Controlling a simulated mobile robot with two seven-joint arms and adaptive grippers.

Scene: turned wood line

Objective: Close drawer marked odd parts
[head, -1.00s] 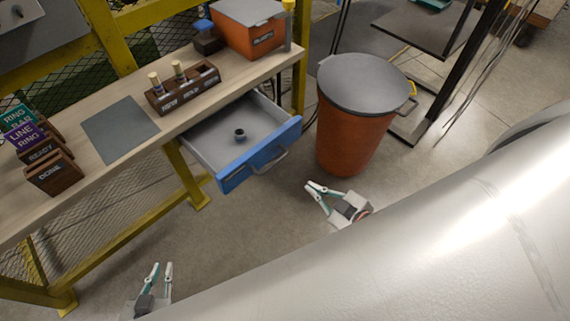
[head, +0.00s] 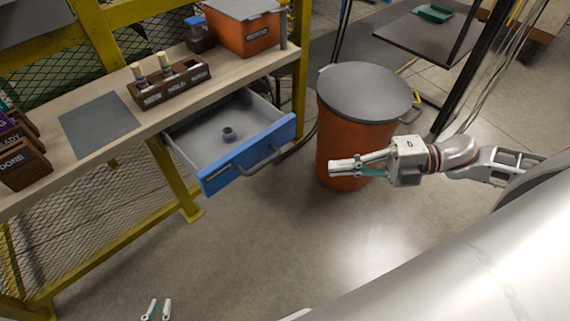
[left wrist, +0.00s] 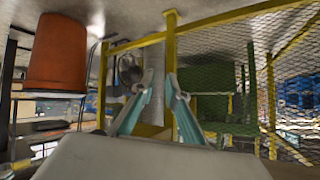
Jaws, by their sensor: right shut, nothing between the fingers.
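The drawer (head: 248,156) with a blue front and a grey handle (head: 262,163) is pulled out from under the workbench. A small dark ring-like part (head: 228,133) lies inside it. A label on the drawer front is too small to read. My right gripper (head: 333,168) is shut and empty, to the right of the drawer front and apart from it, in front of the orange bin. My left gripper (head: 156,309) is open and empty, low at the bottom edge of the head view; its spread fingers also show in the left wrist view (left wrist: 171,45).
An orange bin (head: 345,140) with a grey lid stands right of the drawer. The workbench (head: 135,125) carries a grey mat (head: 98,124), a wooden holder (head: 170,85), and an orange box (head: 243,35). The floor before the drawer is clear.

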